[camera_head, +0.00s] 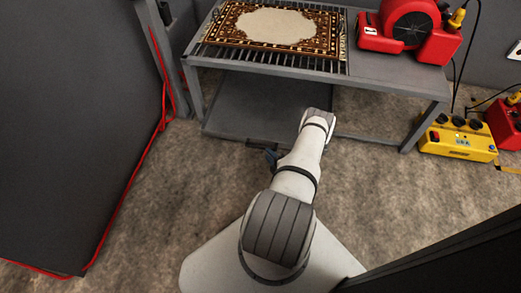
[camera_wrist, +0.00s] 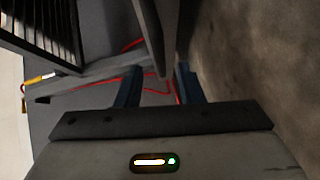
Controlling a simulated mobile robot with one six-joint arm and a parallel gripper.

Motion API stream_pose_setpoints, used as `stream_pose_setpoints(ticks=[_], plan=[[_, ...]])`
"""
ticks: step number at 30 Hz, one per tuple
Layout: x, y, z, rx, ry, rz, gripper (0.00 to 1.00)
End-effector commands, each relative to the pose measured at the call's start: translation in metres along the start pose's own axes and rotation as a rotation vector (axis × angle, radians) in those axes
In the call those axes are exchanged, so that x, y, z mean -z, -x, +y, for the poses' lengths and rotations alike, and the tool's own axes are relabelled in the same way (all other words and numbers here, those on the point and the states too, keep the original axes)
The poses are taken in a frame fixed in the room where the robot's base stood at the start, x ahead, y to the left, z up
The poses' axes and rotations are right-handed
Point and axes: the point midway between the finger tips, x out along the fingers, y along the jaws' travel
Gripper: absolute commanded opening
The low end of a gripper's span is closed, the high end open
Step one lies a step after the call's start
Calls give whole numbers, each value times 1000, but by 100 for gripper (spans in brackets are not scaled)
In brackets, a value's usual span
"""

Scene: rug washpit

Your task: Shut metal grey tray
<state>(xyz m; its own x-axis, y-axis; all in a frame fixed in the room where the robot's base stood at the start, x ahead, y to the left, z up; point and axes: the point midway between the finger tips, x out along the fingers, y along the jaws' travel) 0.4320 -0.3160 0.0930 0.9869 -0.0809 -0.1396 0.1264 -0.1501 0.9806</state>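The metal grey tray (camera_head: 255,100) is low under the grey rack table, a flat wide sheet. Its front edge reaches about the line of the table's front legs, with a small dark part, perhaps a handle, at the middle. My gripper (camera_head: 271,158) shows only as a small bluish finger beside my arm, just in front of that edge. In the wrist view my gripper (camera_wrist: 159,85) has its two blue fingers apart. A grey edge (camera_wrist: 160,40), perhaps the tray's front, runs down between them. Contact cannot be told. My arm hides the tray's right part.
A patterned rug (camera_head: 275,27) lies on the slatted table (camera_head: 385,83), beside a red blower (camera_head: 408,25). A yellow power box (camera_head: 458,138) stands on the floor at right. A dark grey panel (camera_head: 75,120) with a red cable (camera_head: 135,170) is at left. Floor in front is clear.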

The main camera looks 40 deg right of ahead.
Motion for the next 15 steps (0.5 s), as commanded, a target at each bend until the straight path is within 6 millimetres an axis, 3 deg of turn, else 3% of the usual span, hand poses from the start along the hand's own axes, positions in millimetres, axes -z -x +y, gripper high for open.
stream_pose_setpoints(ticks=[7,15], plan=[[3,-44,-2,1,2,10,34],[4,-62,-1,3,-1,7,34]])
